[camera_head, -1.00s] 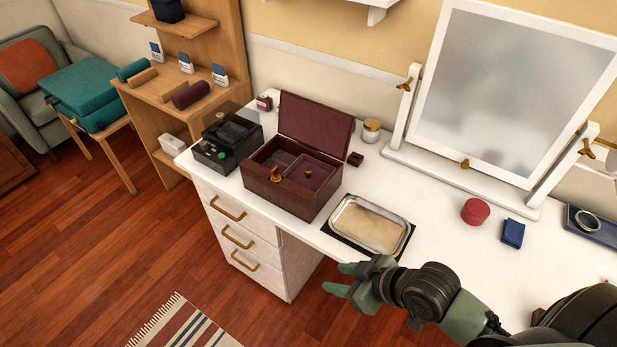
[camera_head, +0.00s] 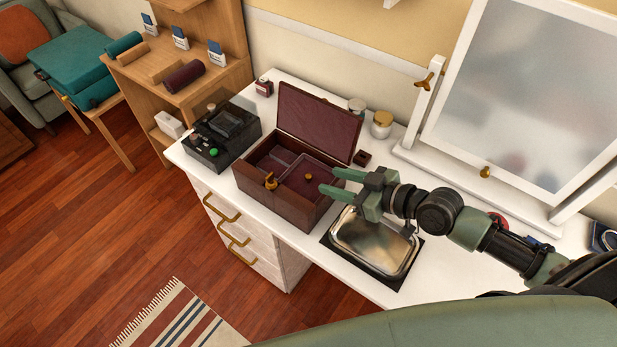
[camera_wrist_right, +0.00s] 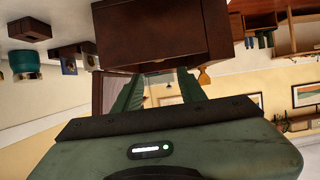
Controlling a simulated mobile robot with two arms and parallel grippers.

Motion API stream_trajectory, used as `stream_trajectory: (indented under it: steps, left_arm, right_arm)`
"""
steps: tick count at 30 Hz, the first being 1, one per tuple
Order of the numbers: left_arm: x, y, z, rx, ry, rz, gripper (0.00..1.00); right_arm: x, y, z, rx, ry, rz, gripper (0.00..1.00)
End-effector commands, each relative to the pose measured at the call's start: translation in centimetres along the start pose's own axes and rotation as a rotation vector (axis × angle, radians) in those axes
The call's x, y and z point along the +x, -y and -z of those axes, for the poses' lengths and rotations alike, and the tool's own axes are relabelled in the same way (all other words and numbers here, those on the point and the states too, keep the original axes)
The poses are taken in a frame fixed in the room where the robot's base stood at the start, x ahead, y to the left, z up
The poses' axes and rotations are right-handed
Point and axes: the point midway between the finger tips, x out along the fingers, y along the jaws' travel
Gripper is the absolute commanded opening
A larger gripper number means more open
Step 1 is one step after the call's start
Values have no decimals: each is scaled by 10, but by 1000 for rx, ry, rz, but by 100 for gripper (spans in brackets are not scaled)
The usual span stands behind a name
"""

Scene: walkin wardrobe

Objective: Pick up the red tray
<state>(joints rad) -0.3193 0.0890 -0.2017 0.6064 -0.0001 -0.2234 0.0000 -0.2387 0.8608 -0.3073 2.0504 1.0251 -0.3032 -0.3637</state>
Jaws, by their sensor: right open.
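The dark red tray (camera_head: 312,177) with a small gold knob (camera_head: 308,176) sits inside the open dark-red box (camera_head: 278,196), in its right part. My right gripper (camera_head: 329,181) is open and empty. In the head view its green fingers point left at the box's right end, overlapping its edge; I cannot tell whether they touch it. In the right wrist view the open fingers (camera_wrist_right: 158,92) point at a large brown box side (camera_wrist_right: 150,35), and the tray is not clear there. My left gripper is out of view.
A metal tray (camera_head: 372,245) on a dark mat lies below my right gripper. The box's raised lid (camera_head: 318,122) stands at its back. A black case (camera_head: 222,135) is left of the box. A jar (camera_head: 382,124) and the mirror (camera_head: 540,90) stand behind.

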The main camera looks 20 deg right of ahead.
Motion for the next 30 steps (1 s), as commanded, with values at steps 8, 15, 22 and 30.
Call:
stream_trajectory:
  steps: [8,15,22,30]
  left_arm:
    - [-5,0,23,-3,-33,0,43]
    - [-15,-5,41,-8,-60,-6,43]
    - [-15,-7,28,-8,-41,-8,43]
    - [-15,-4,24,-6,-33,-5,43]
  right_arm:
    - [24,0,0,2,1,-2,41]
    - [59,2,-4,2,-1,-1,41]
    - [72,2,-6,-1,2,-1,41]
    - [71,2,-6,-1,2,-1,7]
